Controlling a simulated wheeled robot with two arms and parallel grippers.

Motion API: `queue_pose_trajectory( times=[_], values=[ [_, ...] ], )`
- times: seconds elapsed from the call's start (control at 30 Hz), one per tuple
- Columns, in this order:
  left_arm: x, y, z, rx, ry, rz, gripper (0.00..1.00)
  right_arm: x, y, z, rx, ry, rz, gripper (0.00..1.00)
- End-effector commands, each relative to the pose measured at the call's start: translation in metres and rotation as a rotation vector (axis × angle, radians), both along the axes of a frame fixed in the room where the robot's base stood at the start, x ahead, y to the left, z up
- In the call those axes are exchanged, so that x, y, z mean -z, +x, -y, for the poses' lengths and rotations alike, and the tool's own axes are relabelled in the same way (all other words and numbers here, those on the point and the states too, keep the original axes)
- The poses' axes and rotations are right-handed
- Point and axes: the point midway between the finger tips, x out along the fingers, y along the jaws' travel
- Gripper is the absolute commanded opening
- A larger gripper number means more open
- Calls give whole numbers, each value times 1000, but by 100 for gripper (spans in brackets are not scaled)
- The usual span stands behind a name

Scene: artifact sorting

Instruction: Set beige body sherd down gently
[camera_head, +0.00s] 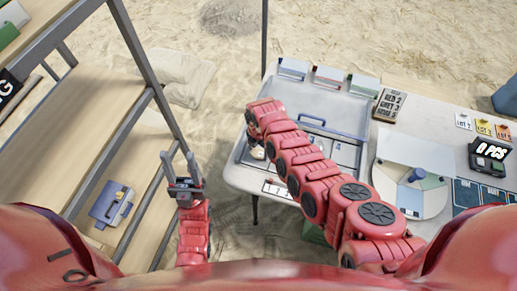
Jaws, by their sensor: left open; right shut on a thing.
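My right arm reaches across the table (235,178) to its left part, and its links cover much of the view there. My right gripper (255,143) is at the far end, low over the tray area near the table's left edge. It is shut on the beige body sherd (257,153), of which only a small pale bit shows. I cannot tell whether the sherd touches the surface below. My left gripper (181,162) is open and empty, pointing up beside the shelf, left of the table.
A shelf rack (150,95) with a blue-grey case (112,204) stands at left. On the table are a tray (318,103), several coloured boxes (330,76), a text board (389,104), a round white turntable (425,200) and a counter display (489,154). Sand lies between rack and table.

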Motion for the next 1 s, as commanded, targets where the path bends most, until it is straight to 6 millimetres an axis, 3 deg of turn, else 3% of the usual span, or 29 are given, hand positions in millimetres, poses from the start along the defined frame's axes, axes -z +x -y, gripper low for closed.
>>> queue_pose_trajectory(
  times=[0.17, 0.2, 0.23, 0.67, 1.0],
  values=[
    [2, 0, 0, 0, 0, 0, 50, 3, 0, 0, -1, -1, -1, 27],
    [1, 0, 0, 0, 0, 0, 50, 2, 0, 0, -1, 0, 0, 88],
    [1, 0, 0, 0, 0, 0, 50, 2, 0, 0, -1, 0, 0, 93],
    [0, 0, 0, 0, 0, 0, 50, -3, 0, -1, -1, 1, 1, 93],
    [7, 0, 0, 0, 0, 0, 50, -36, 2, -1, -1, 2, 6, 93]
  ],
)
